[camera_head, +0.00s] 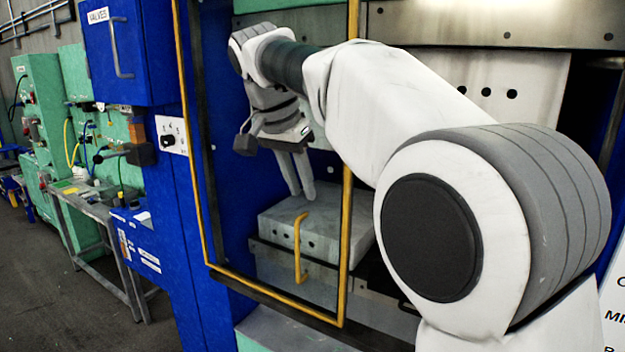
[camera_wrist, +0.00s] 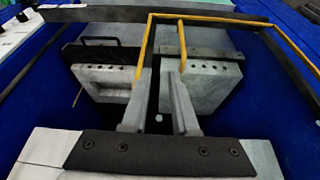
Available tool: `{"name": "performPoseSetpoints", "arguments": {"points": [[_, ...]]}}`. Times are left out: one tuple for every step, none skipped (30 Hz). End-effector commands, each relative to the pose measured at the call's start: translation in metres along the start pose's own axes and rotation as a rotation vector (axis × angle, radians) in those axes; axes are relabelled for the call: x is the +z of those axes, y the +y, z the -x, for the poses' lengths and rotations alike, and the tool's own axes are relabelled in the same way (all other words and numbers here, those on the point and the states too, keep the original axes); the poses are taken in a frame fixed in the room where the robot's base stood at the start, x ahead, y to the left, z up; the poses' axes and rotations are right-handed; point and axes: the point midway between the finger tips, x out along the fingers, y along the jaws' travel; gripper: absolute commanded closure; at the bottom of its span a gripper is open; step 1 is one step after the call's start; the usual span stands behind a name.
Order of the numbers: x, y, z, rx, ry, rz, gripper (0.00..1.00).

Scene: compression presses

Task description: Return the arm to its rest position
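My arm (camera_head: 385,105) stretches across the front of a blue press, bent at a large joint on the right. My gripper (camera_head: 301,193) points down in front of the press opening, above a grey metal block (camera_head: 335,225). Its two fingers are apart with nothing between them. In the wrist view my gripper (camera_wrist: 160,78) also shows two separate fingers and an empty gap. I cannot tell whether the fingertips touch anything.
A yellow-framed guard (camera_head: 196,150) with a yellow handle (camera_head: 299,250) stands close to my gripper and arm. A blue cabinet (camera_head: 128,50) marked VALVES is on the left. A metal table (camera_head: 95,208) stands farther left, beside open floor (camera_head: 50,275).

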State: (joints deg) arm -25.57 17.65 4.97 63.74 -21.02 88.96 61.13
Motion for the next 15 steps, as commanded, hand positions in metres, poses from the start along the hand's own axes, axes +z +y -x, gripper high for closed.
{"name": "performPoseSetpoints", "arguments": {"points": [[0.000,0.021,0.000,-0.011,-0.001,0.027,0.73],[0.001,0.032,0.000,-0.019,-0.002,0.049,0.73],[0.002,0.046,-0.001,-0.030,-0.005,0.077,0.73],[0.004,0.056,-0.002,-0.038,-0.005,0.098,0.73],[0.006,0.067,-0.003,-0.046,-0.006,0.118,0.73],[0.010,0.080,-0.005,-0.057,-0.006,0.145,0.73],[0.013,0.091,-0.007,-0.065,-0.006,0.164,0.73],[0.016,0.101,-0.009,-0.075,-0.005,0.183,0.73],[0.021,0.115,-0.012,-0.086,-0.004,0.206,0.73],[0.026,0.125,-0.015,-0.094,-0.004,0.224,0.73],[0.030,0.135,-0.017,-0.103,-0.002,0.241,0.73],[0.037,0.148,-0.022,-0.114,0.001,0.263,0.73],[0.043,0.158,-0.025,-0.123,0.003,0.279,0.73],[0.048,0.168,-0.029,-0.131,0.006,0.295,0.73],[0.056,0.180,-0.034,-0.143,0.011,0.314,0.73]]}}
